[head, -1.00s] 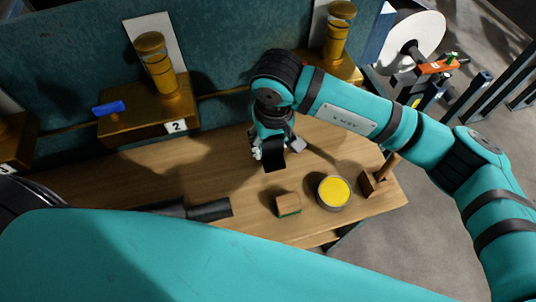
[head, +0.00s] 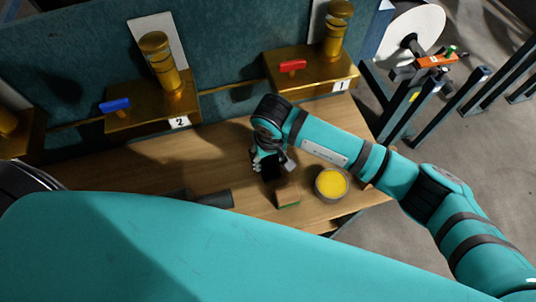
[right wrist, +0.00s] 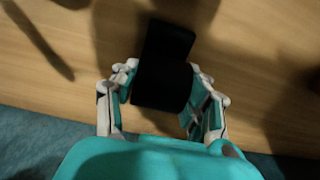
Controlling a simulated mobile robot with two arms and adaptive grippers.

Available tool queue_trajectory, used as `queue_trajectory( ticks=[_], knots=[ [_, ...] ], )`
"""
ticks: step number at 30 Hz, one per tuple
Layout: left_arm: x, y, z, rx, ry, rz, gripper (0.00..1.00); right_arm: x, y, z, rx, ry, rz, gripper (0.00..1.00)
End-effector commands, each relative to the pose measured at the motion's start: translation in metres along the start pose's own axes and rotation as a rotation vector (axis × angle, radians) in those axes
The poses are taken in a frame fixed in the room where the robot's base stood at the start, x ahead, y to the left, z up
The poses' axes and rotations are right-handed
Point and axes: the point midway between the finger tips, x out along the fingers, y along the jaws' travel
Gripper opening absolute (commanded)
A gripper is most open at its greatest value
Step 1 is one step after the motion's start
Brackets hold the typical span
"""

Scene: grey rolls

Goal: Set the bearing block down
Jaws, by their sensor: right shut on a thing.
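The bearing block (head: 271,172) is a black block in my right gripper (head: 266,160), over the wooden bench. In the right wrist view the black block (right wrist: 164,65) sits between the two fingers of my right gripper (right wrist: 160,90), which are shut on it. Its dark face and shadow blend, so I cannot tell whether its underside touches the bench. My left gripper is not in view; a large teal arm link of mine covers the lower part of the head view.
On the wooden bench (head: 150,165), a wooden block with a green underside (head: 288,195) is close to the bearing block's right. A tin of yellow stuff (head: 331,183) stands beyond it. Brass stations 2 (head: 150,112) and 1 (head: 310,75) line the back.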

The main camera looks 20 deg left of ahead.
Motion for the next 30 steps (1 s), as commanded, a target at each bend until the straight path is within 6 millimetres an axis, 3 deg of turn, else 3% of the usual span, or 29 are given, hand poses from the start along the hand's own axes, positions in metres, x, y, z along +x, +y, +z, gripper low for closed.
queue_trajectory(
  ticks=[5,6,11,23,30],
  knots=[
    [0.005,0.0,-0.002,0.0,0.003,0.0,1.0,0.003,0.0,0.0,0.0,0.002,0.0,0.0],
    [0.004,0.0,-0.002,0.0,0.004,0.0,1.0,0.003,0.0,0.0,0.001,0.0,0.001,0.48],
    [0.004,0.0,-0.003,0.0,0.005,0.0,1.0,0.002,0.0,0.0,0.001,-0.001,0.0,0.68],
    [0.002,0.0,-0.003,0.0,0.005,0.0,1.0,-0.006,0.0,-0.001,0.0,0.003,0.0,0.68],
    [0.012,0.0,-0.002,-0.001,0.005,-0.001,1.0,-0.052,0.001,-0.002,-0.002,0.006,0.001,0.68]
  ],
)
